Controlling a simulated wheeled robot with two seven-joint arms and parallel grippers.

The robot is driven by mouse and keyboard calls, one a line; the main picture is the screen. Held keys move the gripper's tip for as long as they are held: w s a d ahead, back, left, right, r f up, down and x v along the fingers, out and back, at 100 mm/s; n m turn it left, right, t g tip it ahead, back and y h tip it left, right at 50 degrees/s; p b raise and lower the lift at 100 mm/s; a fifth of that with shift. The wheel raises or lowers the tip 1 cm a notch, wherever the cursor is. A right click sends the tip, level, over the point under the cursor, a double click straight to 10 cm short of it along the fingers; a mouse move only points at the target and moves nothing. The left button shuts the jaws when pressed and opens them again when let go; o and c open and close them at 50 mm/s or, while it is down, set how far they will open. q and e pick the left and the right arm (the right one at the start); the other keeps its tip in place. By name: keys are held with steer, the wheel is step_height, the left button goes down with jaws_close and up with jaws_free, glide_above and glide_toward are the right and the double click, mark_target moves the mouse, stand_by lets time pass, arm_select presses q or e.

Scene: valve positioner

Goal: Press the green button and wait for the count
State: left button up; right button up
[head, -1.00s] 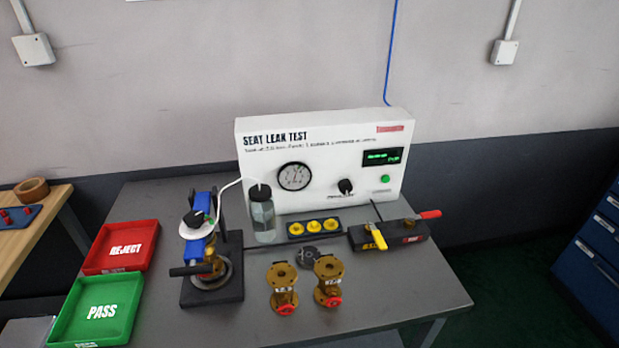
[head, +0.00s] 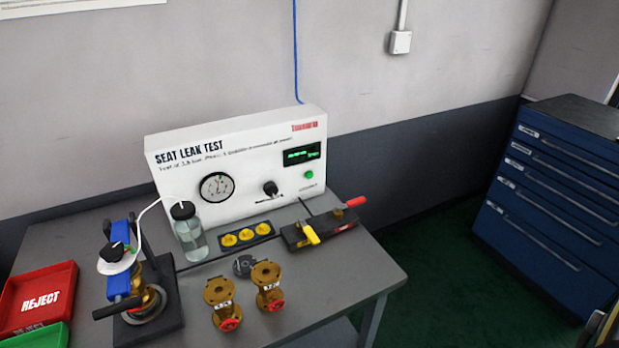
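The green button (head: 309,174) is on the right of the white seat leak test panel (head: 240,205), below a small dark display (head: 301,154) with green text too small to read. A round gauge (head: 217,187) and a black knob (head: 270,188) sit left of the button. A clear bottle (head: 189,232) with a black cap stands in front of the panel. A white tube runs from it to the blue clamp fixture (head: 118,270), which holds a brass valve (head: 150,299).
Two brass valves (head: 222,302) (head: 267,286) with red handwheels stand at the table's front. A black block (head: 318,229) with yellow and red handles lies before the button side. A red REJECT tray (head: 68,282) is at left. A blue drawer cabinet (head: 545,200) stands right.

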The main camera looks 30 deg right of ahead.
jaws_close()
stand_by(0.4)
stand_by(1.4)
